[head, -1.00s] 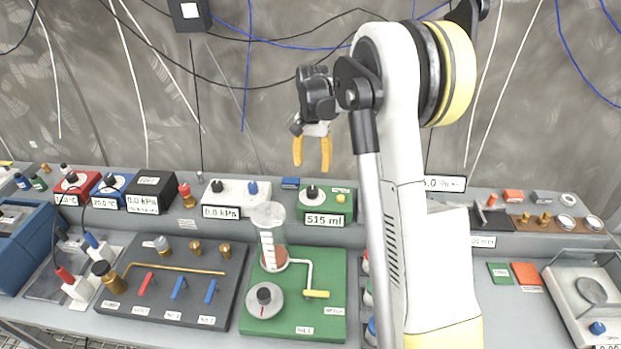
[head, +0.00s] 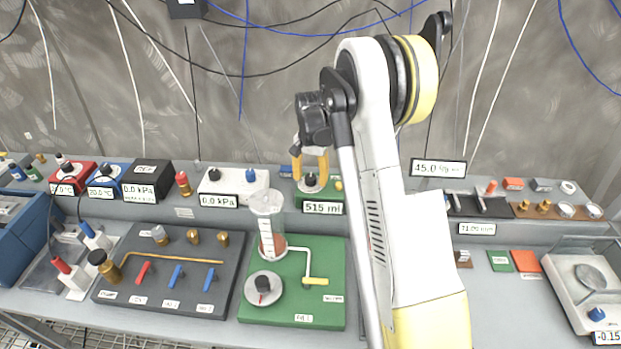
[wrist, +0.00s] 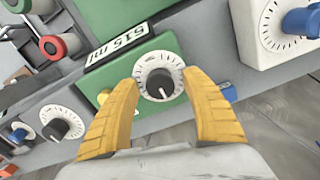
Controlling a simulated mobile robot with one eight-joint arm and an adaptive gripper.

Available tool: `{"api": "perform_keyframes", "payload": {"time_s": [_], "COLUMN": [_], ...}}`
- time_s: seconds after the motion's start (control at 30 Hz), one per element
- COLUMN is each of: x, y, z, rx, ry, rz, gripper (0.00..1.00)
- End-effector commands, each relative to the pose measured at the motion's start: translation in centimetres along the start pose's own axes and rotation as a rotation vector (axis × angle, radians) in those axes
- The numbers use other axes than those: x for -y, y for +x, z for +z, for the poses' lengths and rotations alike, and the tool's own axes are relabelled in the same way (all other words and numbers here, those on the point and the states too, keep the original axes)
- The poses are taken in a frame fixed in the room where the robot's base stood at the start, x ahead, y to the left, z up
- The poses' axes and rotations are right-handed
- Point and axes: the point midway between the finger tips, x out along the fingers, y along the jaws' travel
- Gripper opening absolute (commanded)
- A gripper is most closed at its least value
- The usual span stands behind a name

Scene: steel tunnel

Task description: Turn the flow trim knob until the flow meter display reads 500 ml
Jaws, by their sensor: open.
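The green flow meter box (head: 336,196) stands on the back shelf, and its display (head: 323,208) reads 515 ml. Its black trim knob (head: 310,180) sits on a white dial; in the wrist view the knob (wrist: 159,84) shows with its dial. My gripper (head: 310,172) is open, with yellow fingers on either side of the knob in the head view. In the wrist view my gripper (wrist: 163,85) has its fingertips at the left and right of the dial, apart from the knob. Whether the fingers touch the dial is unclear.
A white box with a blue knob (wrist: 302,22) and a 0.0 kPa display stands beside the green box. A green board (head: 332,260) with a cylinder (head: 266,222) lies in front, below. A yellow button (wrist: 103,97) is close to one finger.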

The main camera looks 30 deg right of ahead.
Motion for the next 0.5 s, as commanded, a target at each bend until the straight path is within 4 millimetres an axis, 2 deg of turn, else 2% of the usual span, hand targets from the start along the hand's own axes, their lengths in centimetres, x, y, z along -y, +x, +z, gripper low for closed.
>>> {"api": "perform_keyframes", "payload": {"time_s": [0.03, 0.07, 0.2, 0.23, 0.5], "x": [0.0, 0.0, 0.0, 0.0, 0.0], "y": [-0.02, -0.02, -0.03, -0.03, 0.0], "z": [0.0, 0.0, 0.0, 0.0, 0.0], "rx": [0.0, 0.0, 0.0, 0.0, 0.0], "ry": [0.0, 0.0, 0.0, 0.0, -0.02], "rz": [0.0, 0.0, 0.0, 0.0, 0.0], "gripper": [0.55, 0.47, 0.04, 0.02, 0.01]}}
